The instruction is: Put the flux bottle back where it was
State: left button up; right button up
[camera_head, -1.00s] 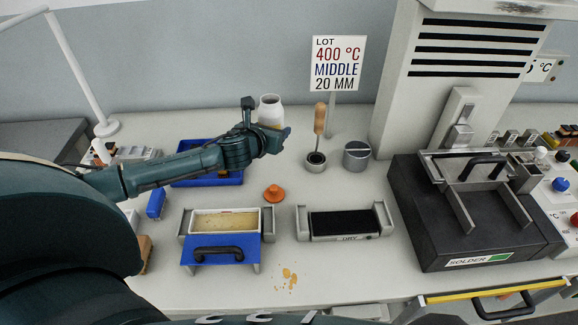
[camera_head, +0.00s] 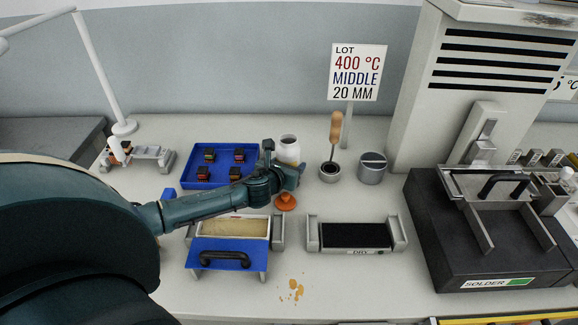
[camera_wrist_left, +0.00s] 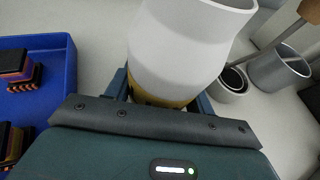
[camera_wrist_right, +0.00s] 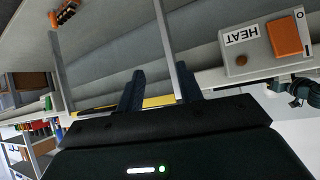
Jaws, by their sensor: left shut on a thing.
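The flux bottle (camera_head: 289,146) is white and open-topped, with a tan lower part. My left gripper (camera_head: 294,174) is shut around its lower part. The bottle stands upright in the head view and fills the top middle of the left wrist view (camera_wrist_left: 185,45). My right gripper (camera_wrist_right: 158,90) is open and empty near a bench front with a HEAT switch, and is out of the head view.
A blue tray (camera_head: 185,181) with several small parts is left of the bottle. A pot (camera_head: 330,174) with a wooden-handled tool and a grey cup (camera_head: 372,170) are right. A tan-filled flux trough (camera_head: 275,230) and a dark DRY plate (camera_head: 398,236) lie in front. Drops (camera_head: 296,290) spot the table.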

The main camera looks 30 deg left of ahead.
pick_arm(q)
jog(key=shift+f, duration=0.1)
jog(key=o, duration=1.2)
jog(key=shift+c, duration=0.2)
jog(key=shift+r, duration=0.2)
jog(key=p+v, duration=0.1)
jog(key=v, duration=1.1)
jog(key=shift+d+f, duration=0.1)
jog(key=shift+d, duration=0.05)
